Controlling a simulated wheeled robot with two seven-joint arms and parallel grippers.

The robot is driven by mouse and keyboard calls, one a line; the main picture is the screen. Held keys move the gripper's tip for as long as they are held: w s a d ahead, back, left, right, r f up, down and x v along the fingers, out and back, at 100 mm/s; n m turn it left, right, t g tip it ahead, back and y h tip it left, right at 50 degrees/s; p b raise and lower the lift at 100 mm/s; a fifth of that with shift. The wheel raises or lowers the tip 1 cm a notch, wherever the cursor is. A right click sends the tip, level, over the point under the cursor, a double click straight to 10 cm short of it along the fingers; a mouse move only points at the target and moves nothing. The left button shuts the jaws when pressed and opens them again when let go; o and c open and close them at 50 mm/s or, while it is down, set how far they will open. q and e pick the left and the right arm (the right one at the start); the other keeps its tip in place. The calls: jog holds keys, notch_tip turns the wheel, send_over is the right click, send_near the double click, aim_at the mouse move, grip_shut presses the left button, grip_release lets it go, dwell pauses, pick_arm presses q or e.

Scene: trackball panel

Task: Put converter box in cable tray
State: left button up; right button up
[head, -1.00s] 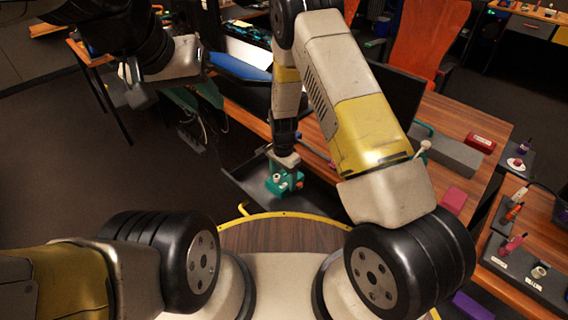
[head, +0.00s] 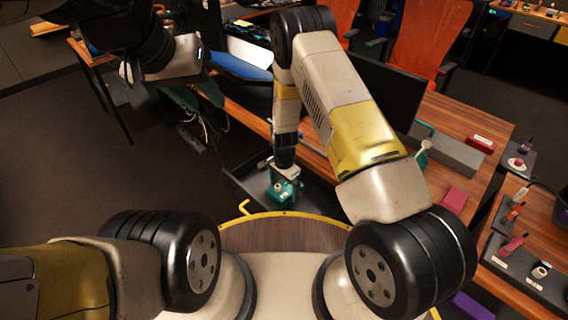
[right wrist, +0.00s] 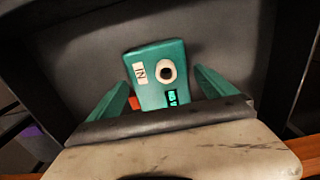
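The converter box (right wrist: 158,75) is teal with a white IN label and a round port, and sits between the two teal fingers of my right gripper (right wrist: 162,82) in the right wrist view. In the head view the converter box (head: 285,191) and my right gripper (head: 286,184) are over or inside the dark cable tray (head: 240,183). I cannot tell whether the box touches the tray floor. The tray surface (right wrist: 225,35) fills the background of the wrist view.
A wooden desk (head: 460,125) with a dark monitor (head: 385,85) and a red box (head: 481,141) lies right of and behind the tray. Floor to the left is clear.

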notch_tip(320, 180, up, 13)
notch_tip(320, 180, up, 13)
jog(key=n+t+y, duration=0.1)
jog(key=n, duration=0.1)
send_over(284, 188)
jog(key=d, duration=0.3)
jog(key=s+d+r+n+t+y, duration=0.1)
jog(key=s+d+r, duration=0.1)
jog(key=r, duration=0.4)
jog(key=s+d+r+n, duration=0.1)
jog(key=s+r, duration=0.2)
jog(key=r, duration=0.2)
jog(key=s+d+r+n+t, duration=0.2)
jog(key=s+d+r, duration=0.2)
jog(key=s+r, duration=0.2)
jog(key=s+d+r+n+t, duration=0.2)
jog(key=s+r, duration=0.5)
jog(key=s, duration=0.4)
jog(key=shift+d+r+n, duration=0.2)
jog(key=shift+d+n, duration=0.6)
jog(key=shift+d, duration=0.35)
